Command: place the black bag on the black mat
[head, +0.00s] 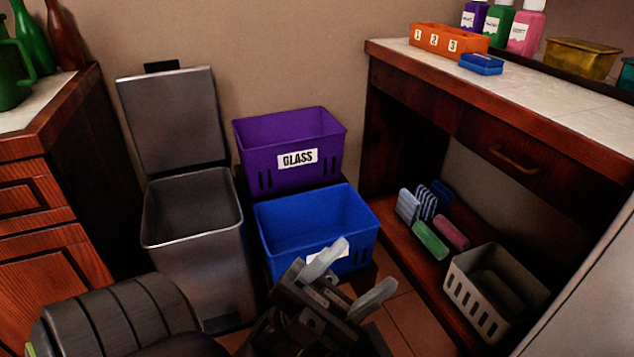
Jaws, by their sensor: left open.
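I cannot make out a black bag or a black mat in the head view. My left gripper (350,280) is at the bottom middle, its two pale fingers spread apart with nothing seen between them. It is in front of the blue crate (283,237) and overlaps its lower front edge in the picture; I cannot tell whether they touch. My right gripper is not in view.
A grey bin (193,240) with its lid up stands left of the blue crate. A purple crate (270,135) labelled GLASS is behind. A counter (560,95) on the right has a low shelf with a grey basket (480,308). Some tiled floor shows in front.

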